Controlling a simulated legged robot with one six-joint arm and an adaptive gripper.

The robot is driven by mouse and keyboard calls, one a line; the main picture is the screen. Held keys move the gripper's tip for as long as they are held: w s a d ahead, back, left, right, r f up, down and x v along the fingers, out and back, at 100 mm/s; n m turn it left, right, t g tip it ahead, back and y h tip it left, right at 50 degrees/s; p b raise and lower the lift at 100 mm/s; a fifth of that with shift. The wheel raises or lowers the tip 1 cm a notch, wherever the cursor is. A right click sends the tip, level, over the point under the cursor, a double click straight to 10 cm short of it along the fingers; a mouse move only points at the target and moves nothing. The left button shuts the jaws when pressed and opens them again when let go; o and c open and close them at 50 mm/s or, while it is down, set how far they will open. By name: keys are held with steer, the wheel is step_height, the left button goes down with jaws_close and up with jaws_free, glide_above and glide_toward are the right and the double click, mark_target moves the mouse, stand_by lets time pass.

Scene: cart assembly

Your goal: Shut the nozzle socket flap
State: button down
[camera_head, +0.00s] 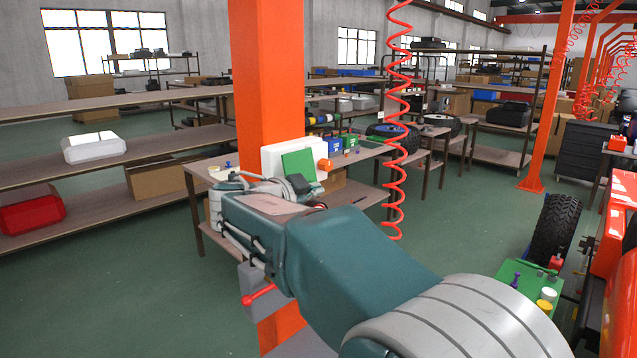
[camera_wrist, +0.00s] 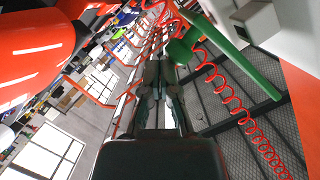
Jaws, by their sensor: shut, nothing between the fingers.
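A white box (camera_head: 272,158) sits by the orange column in the head view, with a flat green panel (camera_head: 298,165) in front of it. I take the panel for the nozzle socket flap; its hinge and angle cannot be made out. In the wrist view, a green bar-like part (camera_wrist: 238,55) and a green piece (camera_wrist: 181,50) lie ahead and to the right, near a white body (camera_wrist: 258,20). My gripper (camera_wrist: 162,66) is shut and empty, its tips close to the green piece; contact cannot be told. In the head view my arm hides part of that area.
The orange column (camera_head: 267,70) stands right beside the work spot. A red coiled hose (camera_head: 397,120) hangs to its right. A workbench (camera_head: 347,192) is behind my arm. Shelves (camera_head: 150,147) stand at left. A wheel (camera_head: 555,230) and green tray (camera_head: 530,290) are at right.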

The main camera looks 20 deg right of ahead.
steer(key=shift+w+a+f, duration=0.3)
steer(key=shift+w+f, duration=0.5)
steer(key=shift+f, duration=0.1)
